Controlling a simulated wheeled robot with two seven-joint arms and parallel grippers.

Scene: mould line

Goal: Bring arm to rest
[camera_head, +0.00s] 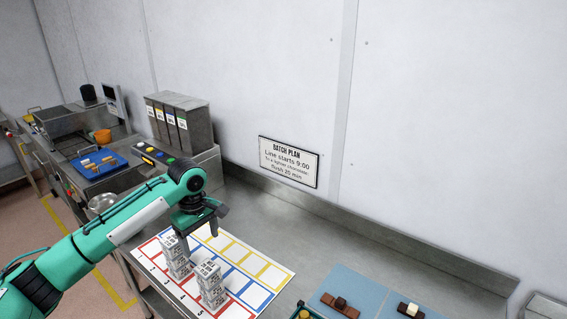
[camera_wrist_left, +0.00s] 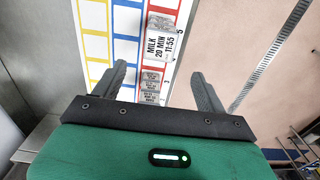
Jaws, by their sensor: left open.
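My left arm comes in from the left in the head view, and its gripper (camera_head: 201,218) hangs above the far left part of a mat with colored squares (camera_head: 262,297). In the left wrist view the two fingers of this gripper (camera_wrist_left: 160,92) stand wide apart with nothing clamped between them. Two stacks of printed white blocks stand on the mat, a left stack (camera_head: 176,256) and a right stack (camera_head: 211,285). In the left wrist view a top block (camera_wrist_left: 160,40) reads "MILK 20 MIN" and lies beyond the fingertips. My right gripper does not show.
A blue mat (camera_head: 376,287) with brown pieces lies at the lower right. A sign reading "BATCH PLAN" (camera_head: 289,161) is on the wall. Grey bins (camera_head: 179,122), a blue tray (camera_head: 99,164) and a metal bowl (camera_head: 101,204) stand at the left. The steel counter is clear behind the mats.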

